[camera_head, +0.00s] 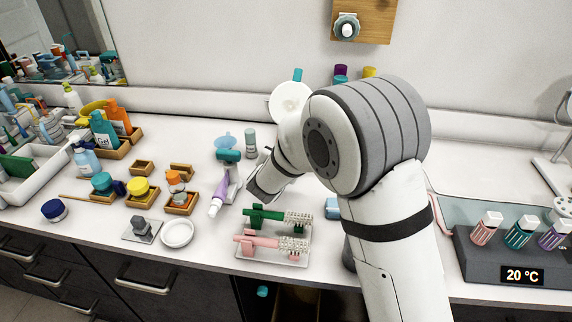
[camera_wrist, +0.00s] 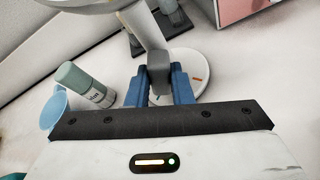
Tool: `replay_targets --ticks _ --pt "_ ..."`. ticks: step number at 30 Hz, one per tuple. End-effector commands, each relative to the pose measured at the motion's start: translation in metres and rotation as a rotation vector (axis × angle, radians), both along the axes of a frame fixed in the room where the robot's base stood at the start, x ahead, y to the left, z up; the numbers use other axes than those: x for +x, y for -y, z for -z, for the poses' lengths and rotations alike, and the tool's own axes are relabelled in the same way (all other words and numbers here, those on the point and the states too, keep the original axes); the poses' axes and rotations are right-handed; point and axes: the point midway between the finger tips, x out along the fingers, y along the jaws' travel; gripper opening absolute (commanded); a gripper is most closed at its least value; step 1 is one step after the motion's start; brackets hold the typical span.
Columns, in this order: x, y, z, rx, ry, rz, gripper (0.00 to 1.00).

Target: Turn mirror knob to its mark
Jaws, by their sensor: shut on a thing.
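The grey mirror knob (camera_wrist: 159,68) sits in the wrist view on a white stand (camera_wrist: 145,25) with a round white base (camera_wrist: 190,58). My gripper (camera_wrist: 160,88) has its blue fingers shut on the knob, one on each side. An orange mark (camera_wrist: 197,79) shows on the base to the right of the fingers. Part of the pale mirror head (camera_wrist: 85,4) shows at the top edge. In the head view the round mirror (camera_head: 288,98) stands behind my arm. There the knob and fingertips are hidden, and only my gripper's body shows.
A green-capped bottle (camera_wrist: 88,84) and a light blue cup-like thing (camera_wrist: 55,109) stand left of the fingers. A tray with toothbrush-like pieces (camera_head: 272,258) lies in front. A grey holder with a 20 °C display (camera_head: 522,275) stands at right.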

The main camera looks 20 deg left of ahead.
Motion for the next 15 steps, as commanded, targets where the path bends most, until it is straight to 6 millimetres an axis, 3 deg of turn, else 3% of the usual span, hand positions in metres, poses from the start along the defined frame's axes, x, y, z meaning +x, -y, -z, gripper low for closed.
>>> replay_targets --ticks 1,15 --pt "0.0004 0.0005 0.0092 0.027 0.005 0.000 0.00" --pt "0.0000 0.0031 0.0123 0.295 0.027 -0.001 0.00"
